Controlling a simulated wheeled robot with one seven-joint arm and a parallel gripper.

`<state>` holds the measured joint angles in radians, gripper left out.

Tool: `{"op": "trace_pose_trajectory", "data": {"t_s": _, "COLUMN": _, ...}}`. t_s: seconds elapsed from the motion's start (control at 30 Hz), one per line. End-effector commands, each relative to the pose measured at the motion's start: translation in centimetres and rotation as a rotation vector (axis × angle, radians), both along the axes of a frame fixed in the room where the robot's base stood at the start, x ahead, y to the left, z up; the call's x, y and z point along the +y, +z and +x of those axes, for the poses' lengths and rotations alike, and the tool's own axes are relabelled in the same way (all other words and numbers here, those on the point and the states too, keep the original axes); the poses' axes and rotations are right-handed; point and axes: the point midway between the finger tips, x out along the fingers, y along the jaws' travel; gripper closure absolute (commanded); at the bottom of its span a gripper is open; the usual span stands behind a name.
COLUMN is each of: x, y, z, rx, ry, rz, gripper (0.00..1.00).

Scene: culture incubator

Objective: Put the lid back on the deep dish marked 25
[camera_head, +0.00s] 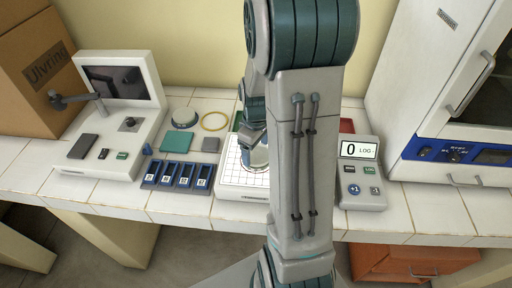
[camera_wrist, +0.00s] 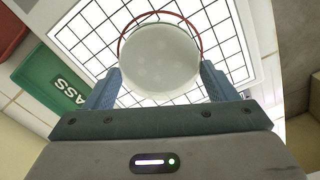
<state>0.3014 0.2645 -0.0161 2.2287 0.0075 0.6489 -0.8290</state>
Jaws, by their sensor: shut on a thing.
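My gripper (camera_wrist: 160,72) is shut on a pale, translucent round lid (camera_wrist: 160,58), with one finger on each side of it. In the wrist view a thin red ring (camera_wrist: 160,13) shows just beyond the lid, perhaps the rim of the deep dish; the lid hides most of what is under it. Both are over a white plate with a black grid (camera_wrist: 85,35). In the head view my gripper (camera_head: 256,135) is above a clear round dish (camera_head: 259,157) on the grid plate (camera_head: 238,180), partly hidden by my arm. No 25 is readable, and I cannot tell whether lid and dish touch.
A LOG counter (camera_head: 361,172) stands right of the plate, beside the white incubator (camera_head: 432,85). Left are a blue slotted rack (camera_head: 178,174), a teal pad (camera_head: 176,142), a yellow ring (camera_head: 215,121) and a screen device (camera_head: 120,125). A green PASS tray (camera_wrist: 55,90) lies near the plate.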

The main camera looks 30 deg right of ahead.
Motion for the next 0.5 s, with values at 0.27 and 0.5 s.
{"op": "trace_pose_trajectory", "data": {"t_s": 0.27, "x": 0.0, "y": -0.02, "z": 0.01, "rx": 0.0, "ry": 0.0, "rz": 0.0, "gripper": 0.47}}
{"op": "trace_pose_trajectory", "data": {"t_s": 0.5, "x": -0.01, "y": -0.02, "z": 0.0, "rx": 0.0, "ry": 0.0, "rz": 0.0, "gripper": 0.0}}
